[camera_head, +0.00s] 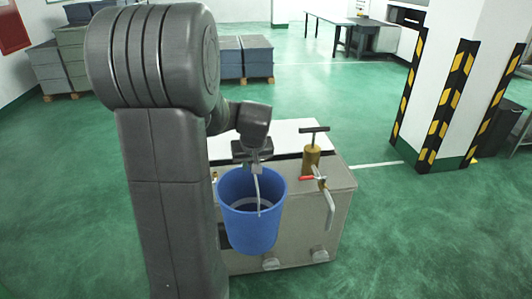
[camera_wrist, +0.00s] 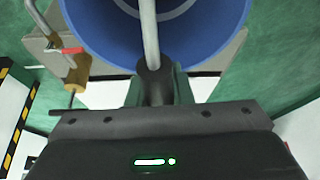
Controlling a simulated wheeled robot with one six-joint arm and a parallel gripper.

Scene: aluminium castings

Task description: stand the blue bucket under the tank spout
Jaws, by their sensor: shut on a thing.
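The blue bucket (camera_head: 252,229) hangs upright from its pale handle in front of the grey cabinet in the head view. My gripper (camera_head: 254,166) is above the bucket and shut on the handle. In the wrist view the bucket (camera_wrist: 218,40) fills the top middle, and the handle (camera_wrist: 149,38) runs down into my gripper (camera_wrist: 154,85). The spout (camera_head: 329,208) is a grey bent pipe on the cabinet's front, right of the bucket and apart from it. A red-handled valve (camera_head: 312,178) sits above it. I cannot make out a separate tank.
The cabinet (camera_head: 341,187) carries a brass pump with a T-handle (camera_head: 311,156) on its top. A white pillar (camera_head: 452,60) with yellow-black guards stands at the right. Grey stacks on pallets (camera_head: 244,57) stand at the back. Green floor is clear right of the cabinet.

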